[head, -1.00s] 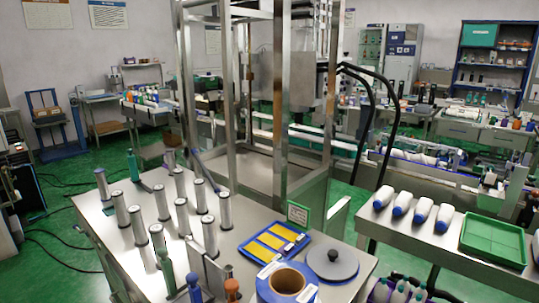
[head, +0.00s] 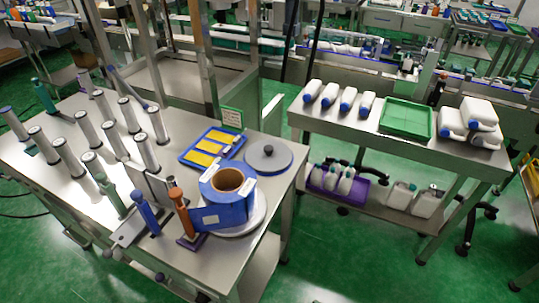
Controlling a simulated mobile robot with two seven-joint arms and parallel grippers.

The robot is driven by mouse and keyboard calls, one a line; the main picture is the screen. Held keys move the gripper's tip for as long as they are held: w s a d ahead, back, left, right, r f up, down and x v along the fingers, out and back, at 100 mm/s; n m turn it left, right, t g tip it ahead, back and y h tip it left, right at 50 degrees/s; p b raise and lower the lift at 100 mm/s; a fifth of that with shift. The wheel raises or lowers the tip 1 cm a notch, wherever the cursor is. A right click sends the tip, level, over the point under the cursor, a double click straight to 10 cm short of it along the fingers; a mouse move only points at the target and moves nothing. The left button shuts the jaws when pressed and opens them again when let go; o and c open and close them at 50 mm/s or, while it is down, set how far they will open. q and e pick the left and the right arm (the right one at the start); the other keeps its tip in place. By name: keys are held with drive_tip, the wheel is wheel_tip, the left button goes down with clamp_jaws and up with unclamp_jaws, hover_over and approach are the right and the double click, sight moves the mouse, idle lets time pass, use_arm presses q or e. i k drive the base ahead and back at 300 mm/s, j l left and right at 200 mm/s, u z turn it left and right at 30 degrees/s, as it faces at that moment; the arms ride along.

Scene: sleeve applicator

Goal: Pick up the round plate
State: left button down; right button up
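A round grey plate (head: 283,164) with a dark knob at its centre lies flat near the right edge of the metal table (head: 75,185). A blue roll with a brown core (head: 229,190) stands in front of it, to the left, on a pale round base (head: 252,226). The roll and the grey plate look apart. Neither of my grippers is in view, and nothing is seen touching the grey plate.
Several upright cylinders and handled tools crowd the table's left and front. A second table with white bottles and a green tray (head: 406,119) stands right, across a floor gap.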

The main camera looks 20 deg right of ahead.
sight(267, 156)
drive_tip(key=u, duration=0.45)
drive_tip(key=l+u, duration=0.95)
drive_tip(key=l, duration=0.3)
drive_tip(key=k+l+u, duration=0.1)
drive_tip(key=l, duration=0.35)
drive_tip(key=k+l, duration=0.1)
drive_tip(key=l, duration=0.5)
drive_tip(key=k+l+u, duration=0.1)
drive_tip(key=l, duration=0.2)
